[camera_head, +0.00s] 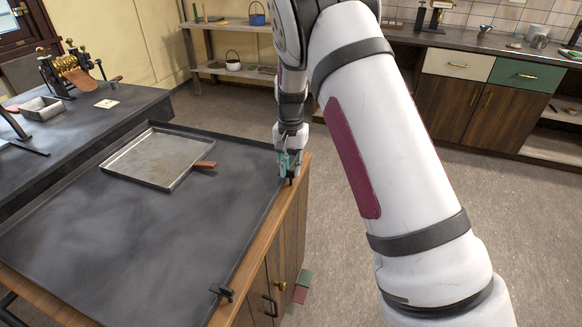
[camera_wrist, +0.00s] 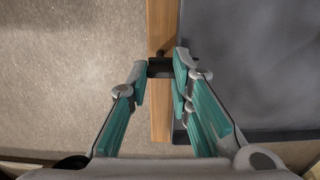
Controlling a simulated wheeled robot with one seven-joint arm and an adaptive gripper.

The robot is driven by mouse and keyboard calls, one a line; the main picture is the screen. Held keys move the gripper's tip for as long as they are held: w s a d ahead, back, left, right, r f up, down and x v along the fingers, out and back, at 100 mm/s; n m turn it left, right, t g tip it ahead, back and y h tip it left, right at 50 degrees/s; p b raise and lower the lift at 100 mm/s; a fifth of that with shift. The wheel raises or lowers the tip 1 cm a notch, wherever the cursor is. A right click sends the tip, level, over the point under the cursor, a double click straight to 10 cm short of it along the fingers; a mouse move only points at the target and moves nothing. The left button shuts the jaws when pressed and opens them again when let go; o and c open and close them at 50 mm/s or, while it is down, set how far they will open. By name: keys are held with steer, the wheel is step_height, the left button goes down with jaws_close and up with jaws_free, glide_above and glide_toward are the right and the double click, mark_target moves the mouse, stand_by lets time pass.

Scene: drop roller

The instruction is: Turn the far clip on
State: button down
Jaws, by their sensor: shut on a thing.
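The far clip is a small dark clip (camera_wrist: 160,68) on the wooden edge of the counter. In the wrist view it sits between the tips of my gripper (camera_wrist: 165,85), whose teal-padded fingers are closed on it. In the head view my gripper (camera_head: 290,163) points down at the counter's far right corner and hides most of the far clip. A similar black near clip (camera_head: 222,292) sits on the same right edge, closer to me, with nothing touching it.
A metal tray (camera_head: 150,160) with a brown-handled tool (camera_head: 205,165) at its right rim lies on the dark counter top (camera_head: 110,235). A bench with a brass roller machine (camera_head: 68,72) stands at left. Open floor (camera_head: 335,230) lies right of the counter.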

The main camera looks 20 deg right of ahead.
steer(key=shift+w+a, duration=0.1)
steer(key=shift+a, duration=0.25)
